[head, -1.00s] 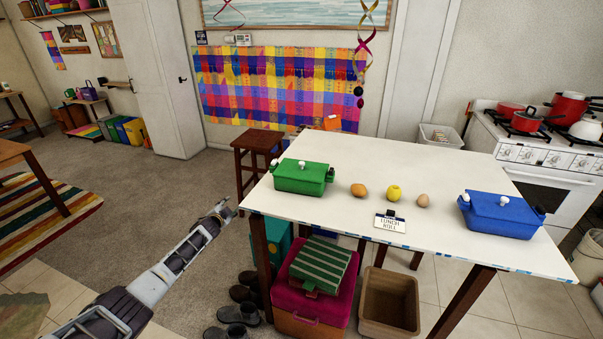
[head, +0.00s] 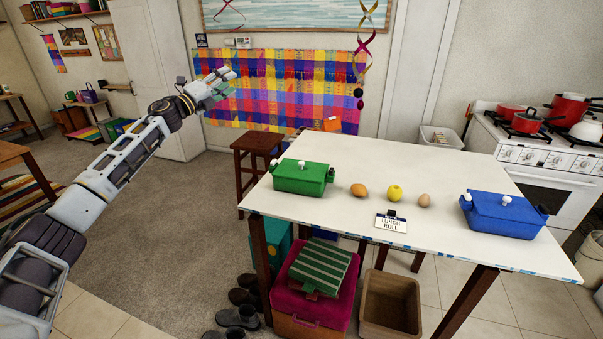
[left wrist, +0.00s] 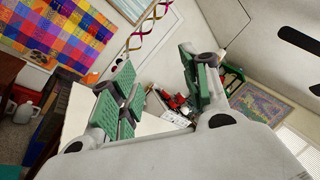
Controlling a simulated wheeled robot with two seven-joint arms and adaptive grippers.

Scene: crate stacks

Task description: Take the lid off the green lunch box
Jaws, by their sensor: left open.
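The green lunch box (head: 301,178) stands on the left end of the white table (head: 440,240), with its lid on and a white knob on top. Latches show at its ends. My left gripper (head: 228,82) is open and empty, raised above and to the left of the box, apart from it. In the left wrist view its green-padded fingers (left wrist: 160,92) are spread, with the white table top behind them; I cannot make out the green lunch box there. My right gripper is not in view.
A blue lunch box (head: 502,214) stands at the table's right end. Between the boxes lie an orange-brown roll (head: 358,190), a yellow fruit (head: 394,192), an egg (head: 424,200) and a small sign (head: 390,222). A wooden stool (head: 257,150) stands behind the table's left end.

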